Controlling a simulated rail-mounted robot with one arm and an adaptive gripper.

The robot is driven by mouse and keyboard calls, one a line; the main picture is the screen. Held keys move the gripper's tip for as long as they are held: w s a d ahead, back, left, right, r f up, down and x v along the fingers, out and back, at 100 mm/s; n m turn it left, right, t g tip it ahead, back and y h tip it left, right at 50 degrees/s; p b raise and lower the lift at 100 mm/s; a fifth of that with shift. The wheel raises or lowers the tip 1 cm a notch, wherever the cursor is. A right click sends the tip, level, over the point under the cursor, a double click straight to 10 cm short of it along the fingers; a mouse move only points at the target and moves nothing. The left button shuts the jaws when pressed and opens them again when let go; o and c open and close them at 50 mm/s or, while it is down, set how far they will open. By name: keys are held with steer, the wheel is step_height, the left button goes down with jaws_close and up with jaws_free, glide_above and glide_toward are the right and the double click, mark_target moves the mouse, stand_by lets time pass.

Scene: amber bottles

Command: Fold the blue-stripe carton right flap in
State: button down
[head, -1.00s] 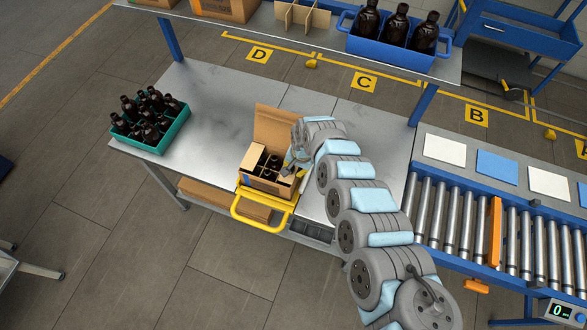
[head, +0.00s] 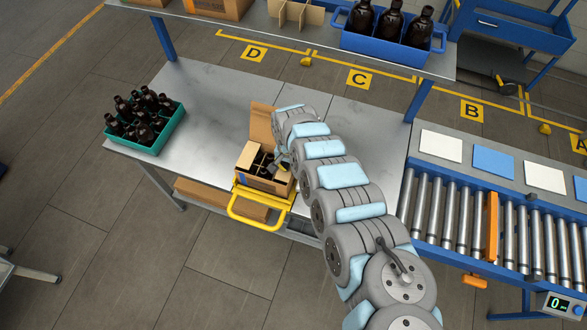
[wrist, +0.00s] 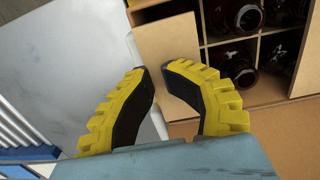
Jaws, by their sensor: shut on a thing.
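The carton (head: 262,184) stands on the yellow-handled holder at the front edge of the table, with bottles (wrist: 240,62) in its divider cells. Its left flap (head: 248,155) lies over the left cells, and its back flap (head: 261,121) stands up. My gripper (head: 282,164) is at the carton's right side. In the wrist view, my yellow fingers (wrist: 158,72) are shut on the right flap (wrist: 168,42), a brown panel beside the cells. The arm hides most of this flap in the head view, and its exact tilt is unclear.
A green crate of brown bottles (head: 156,143) stands left on the table. A shelf (head: 300,39) above carries a blue bottle crate (head: 345,40). A roller conveyor (head: 450,215) lies right. The table between green crate and carton is clear.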

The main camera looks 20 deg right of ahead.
steer(key=shift+w+a+f, duration=0.1)
steer(key=shift+w+a, duration=0.3)
steer(key=shift+a, duration=0.25)
steer(key=c, duration=1.3)
jaws_free()
steer(key=o, duration=0.9)
steer(key=shift+w+a, duration=0.35)
steer(key=shift+a, duration=0.1)
steer(key=shift+o, duration=0.2)
steer(key=shift+s, duration=0.1)
steer(key=shift+s+d+r, duration=0.1)
steer(key=shift+d+r, duration=0.1)
steer(key=shift+d, duration=0.15)
steer(key=shift+d+r, duration=0.15)
steer(key=shift+r, duration=0.25)
step_height(320, 180, up, 11)
steer(key=shift+a, duration=0.3)
